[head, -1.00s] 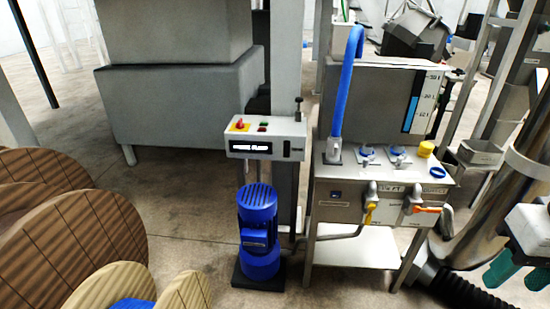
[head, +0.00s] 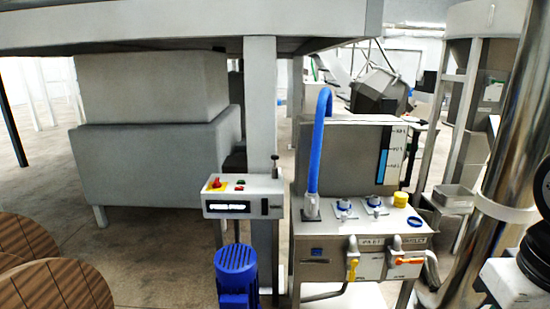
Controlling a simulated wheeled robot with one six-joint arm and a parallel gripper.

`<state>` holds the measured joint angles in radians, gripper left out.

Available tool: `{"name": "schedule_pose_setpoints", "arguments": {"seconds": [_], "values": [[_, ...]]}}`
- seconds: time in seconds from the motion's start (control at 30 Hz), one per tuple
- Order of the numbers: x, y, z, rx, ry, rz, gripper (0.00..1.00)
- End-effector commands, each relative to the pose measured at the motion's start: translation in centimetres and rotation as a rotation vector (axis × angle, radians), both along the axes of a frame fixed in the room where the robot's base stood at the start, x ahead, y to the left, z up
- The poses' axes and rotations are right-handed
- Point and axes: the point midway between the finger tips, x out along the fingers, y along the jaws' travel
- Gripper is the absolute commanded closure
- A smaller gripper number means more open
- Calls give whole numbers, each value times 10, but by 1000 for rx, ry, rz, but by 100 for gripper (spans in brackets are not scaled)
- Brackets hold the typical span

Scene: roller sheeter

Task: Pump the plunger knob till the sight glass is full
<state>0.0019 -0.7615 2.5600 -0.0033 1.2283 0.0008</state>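The plunger knob (head: 275,158) is a small dark knob on a short stem. It stands upright on the right end of the top of a pale control box (head: 240,193) in the head view. A narrow dark window on the box's front right, seemingly the sight glass (head: 265,207), shows no clear fill level at this size.
A blue motor (head: 237,272) stands below the box. To the right is a metal bench (head: 372,225) with a blue hose (head: 319,140), valves and a tank with a blue level strip (head: 383,165). Wooden reels (head: 65,285) lie lower left. Floor at left is open.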

Motion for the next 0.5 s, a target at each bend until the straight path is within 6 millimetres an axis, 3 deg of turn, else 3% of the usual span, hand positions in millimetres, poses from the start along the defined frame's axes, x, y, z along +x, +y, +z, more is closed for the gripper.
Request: {"name": "schedule_pose_setpoints", "arguments": {"seconds": [0.03,0.1,0.5], "values": [[0,0,0,0,0,0,88],[0,0,0,0,0,0,100],[0,0,0,0,0,0,100]]}}
